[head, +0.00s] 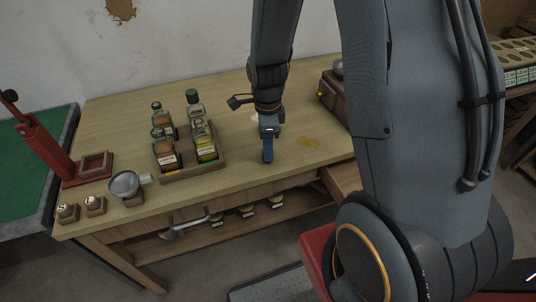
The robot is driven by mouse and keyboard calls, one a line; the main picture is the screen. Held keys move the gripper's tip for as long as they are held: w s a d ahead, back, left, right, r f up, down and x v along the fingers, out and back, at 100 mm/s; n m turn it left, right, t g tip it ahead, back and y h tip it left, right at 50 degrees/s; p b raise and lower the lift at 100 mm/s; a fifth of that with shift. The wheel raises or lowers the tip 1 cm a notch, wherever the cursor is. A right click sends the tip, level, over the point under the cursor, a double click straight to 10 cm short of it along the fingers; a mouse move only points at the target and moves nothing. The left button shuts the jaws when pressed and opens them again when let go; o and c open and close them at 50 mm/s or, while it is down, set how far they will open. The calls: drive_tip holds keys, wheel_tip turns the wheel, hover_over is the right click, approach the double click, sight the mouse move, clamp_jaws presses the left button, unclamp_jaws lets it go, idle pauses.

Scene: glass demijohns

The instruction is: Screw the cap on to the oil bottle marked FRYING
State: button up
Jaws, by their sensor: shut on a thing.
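Several small glass bottles stand upright in a wooden tray (191,175) on the table, left of my gripper. The back right bottle (194,103) has a green cap. The front right bottle (206,150) holds yellow oil and has a pale label. The front left bottle (165,152) and the back left bottle (157,108) hold brownish contents. Their labels are too small to read, so I cannot tell which is marked FRYING. My gripper (268,156) points down over the table, right of the tray and apart from it. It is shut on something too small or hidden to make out.
A metal funnel (124,185), two small wooden blocks (82,209) and a red press (48,150) stand at left. A brown box (334,97) stands at right. Bare tabletop lies around my gripper.

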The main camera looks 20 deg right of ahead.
drive_tip(key=shift+r+p, duration=1.65)
drive_tip(key=shift+r, duration=0.5)
clamp_jaws()
